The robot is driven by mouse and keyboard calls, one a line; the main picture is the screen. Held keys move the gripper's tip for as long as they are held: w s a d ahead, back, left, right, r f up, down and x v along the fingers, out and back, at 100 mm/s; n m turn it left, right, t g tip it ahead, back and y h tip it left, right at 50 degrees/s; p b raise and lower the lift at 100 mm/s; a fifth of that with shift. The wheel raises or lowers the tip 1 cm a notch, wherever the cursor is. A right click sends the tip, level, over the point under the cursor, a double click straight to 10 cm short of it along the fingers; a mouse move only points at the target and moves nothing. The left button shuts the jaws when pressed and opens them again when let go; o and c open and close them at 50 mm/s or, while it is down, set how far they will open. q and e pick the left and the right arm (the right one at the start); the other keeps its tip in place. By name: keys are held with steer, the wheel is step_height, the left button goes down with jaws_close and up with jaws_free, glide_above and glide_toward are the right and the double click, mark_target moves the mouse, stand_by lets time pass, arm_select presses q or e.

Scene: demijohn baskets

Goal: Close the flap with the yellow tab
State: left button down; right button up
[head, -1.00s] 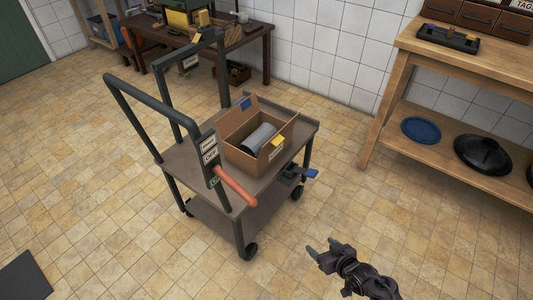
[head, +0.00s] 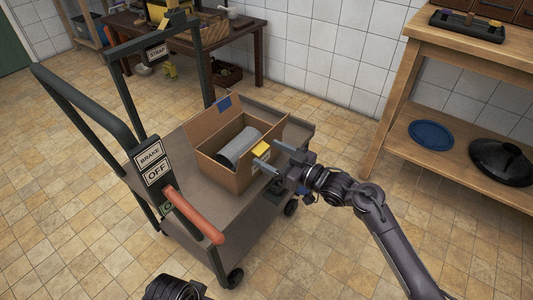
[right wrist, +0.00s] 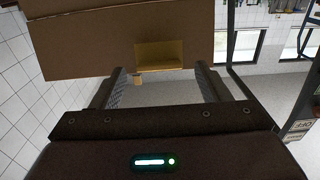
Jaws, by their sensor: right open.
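An open cardboard box (head: 222,172) stands on the trolley with a grey cylinder (head: 238,148) inside. The yellow tab (head: 261,148) is on the box's right side, on a flap that is open. In the right wrist view the tab (right wrist: 160,55) sits at the edge of a cardboard panel (right wrist: 110,35). My right gripper (head: 271,157) is open and empty at the box's right side, its fingers pointing at the tab. In the right wrist view the tab lies between the two finger directions; whether they touch the cardboard I cannot tell. My left gripper's fingers do not show.
The trolley (head: 262,225) has dark handle frames, BRAKE/OFF and STRAP signs (head: 151,163) and an orange lever (head: 192,214). A flap with a blue tab (head: 224,103) stands up at the back. A wooden shelf (head: 408,90) is at right. The tiled floor between is clear.

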steer(key=shift+x, duration=1)
steer(key=shift+c, duration=0.4)
